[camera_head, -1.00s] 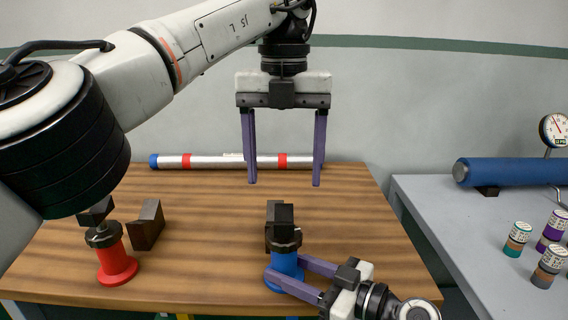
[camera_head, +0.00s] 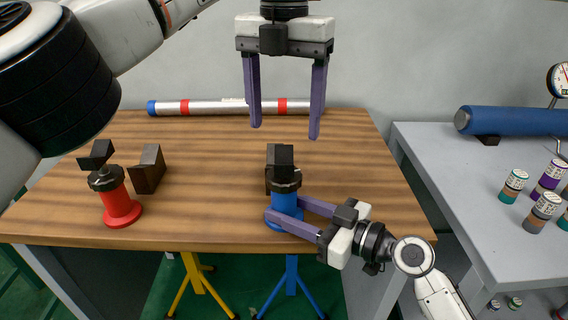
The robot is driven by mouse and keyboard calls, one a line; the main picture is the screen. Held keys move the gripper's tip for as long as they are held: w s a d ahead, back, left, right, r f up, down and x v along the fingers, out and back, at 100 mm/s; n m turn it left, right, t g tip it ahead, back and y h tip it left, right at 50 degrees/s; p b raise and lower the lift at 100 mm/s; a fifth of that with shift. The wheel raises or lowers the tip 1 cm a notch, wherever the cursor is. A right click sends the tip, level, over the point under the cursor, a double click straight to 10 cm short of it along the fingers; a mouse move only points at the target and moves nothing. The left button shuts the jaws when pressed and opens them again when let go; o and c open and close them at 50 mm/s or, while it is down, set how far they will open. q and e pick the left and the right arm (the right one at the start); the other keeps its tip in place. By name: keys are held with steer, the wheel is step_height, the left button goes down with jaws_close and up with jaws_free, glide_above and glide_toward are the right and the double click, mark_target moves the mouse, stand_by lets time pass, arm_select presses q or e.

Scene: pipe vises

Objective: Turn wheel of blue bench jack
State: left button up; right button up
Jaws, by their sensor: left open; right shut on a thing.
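The blue bench jack (camera_head: 285,203) stands near the front edge of the wooden table, with a dark ring (camera_head: 285,182) and a black V-shaped head (camera_head: 281,157) on top. My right gripper (camera_head: 285,208) comes in from the lower right, its purple fingers on either side of the jack's blue body below the dark ring. It is shut on the jack; the far finger is partly hidden behind it. I cannot tell which part is the wheel. My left gripper (camera_head: 285,132) is open and empty, pointing down above the table behind the jack.
A red jack (camera_head: 120,206) and a dark block (camera_head: 148,170) stand at the left. A silver pipe (camera_head: 215,107) with red bands lies along the table's back. At the right, a grey bench (camera_head: 440,160) holds a blue cylinder (camera_head: 510,121), a gauge (camera_head: 560,80) and several small cans.

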mark_target(284, 162)
arm_select(q)
step_height(284, 162, down, 10)
steer(key=shift+f, duration=0.2)
steer(key=c, duration=1.1)
steer(key=shift+n, duration=0.4)
steer(key=n, duration=0.3)
steer(key=shift+r+n, duration=0.1)
steer(key=shift+n, duration=0.3)
steer(key=n, duration=0.4)
steer(key=shift+n, duration=0.3)
